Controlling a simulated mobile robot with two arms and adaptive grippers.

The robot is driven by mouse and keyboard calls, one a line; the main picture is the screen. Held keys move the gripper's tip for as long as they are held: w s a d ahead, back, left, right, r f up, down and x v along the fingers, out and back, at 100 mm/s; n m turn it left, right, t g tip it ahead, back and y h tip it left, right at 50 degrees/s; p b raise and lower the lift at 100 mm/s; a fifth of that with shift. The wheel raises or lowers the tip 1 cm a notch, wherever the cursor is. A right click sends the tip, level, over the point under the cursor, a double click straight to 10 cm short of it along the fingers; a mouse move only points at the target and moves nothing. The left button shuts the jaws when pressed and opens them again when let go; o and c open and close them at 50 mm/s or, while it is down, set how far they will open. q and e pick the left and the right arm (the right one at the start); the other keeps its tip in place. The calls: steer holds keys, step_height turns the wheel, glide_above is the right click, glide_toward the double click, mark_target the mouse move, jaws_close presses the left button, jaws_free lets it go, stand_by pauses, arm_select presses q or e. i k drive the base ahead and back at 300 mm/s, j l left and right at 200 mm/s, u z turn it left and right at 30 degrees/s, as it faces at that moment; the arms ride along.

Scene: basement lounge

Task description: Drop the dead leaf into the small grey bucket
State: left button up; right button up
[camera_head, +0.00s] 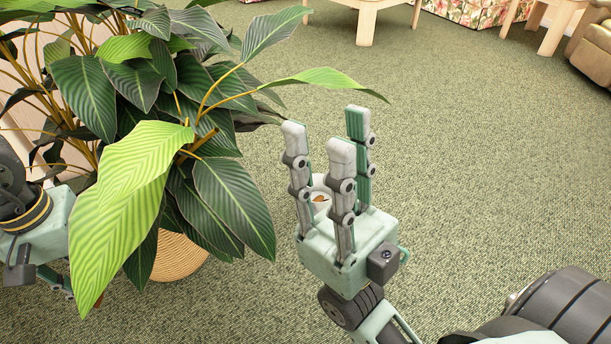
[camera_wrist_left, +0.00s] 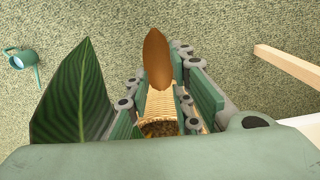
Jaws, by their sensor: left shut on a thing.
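The brown dead leaf (camera_wrist_left: 157,50) stands upright between the fingers of my left gripper (camera_wrist_left: 159,78) in the left wrist view. The left gripper is shut on it.
A large leafy plant (camera_head: 226,198) in a woven basket (camera_head: 178,258) fills the left; the basket also shows below the leaf in the left wrist view (camera_wrist_left: 159,108). A green watering can (camera_wrist_left: 27,62) lies apart on the carpet. Open carpet (camera_head: 480,170) extends right.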

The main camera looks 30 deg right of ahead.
mark_target(314, 200)
steer(key=i+z, duration=0.1)
steer(key=z, duration=0.7)
steer(key=i+z, duration=0.15)
steer(key=z, duration=0.25)
steer(key=i+z, duration=0.1)
steer(key=z, duration=0.3)
steer(key=i+j, duration=0.85)
steer(key=i, duration=0.15)
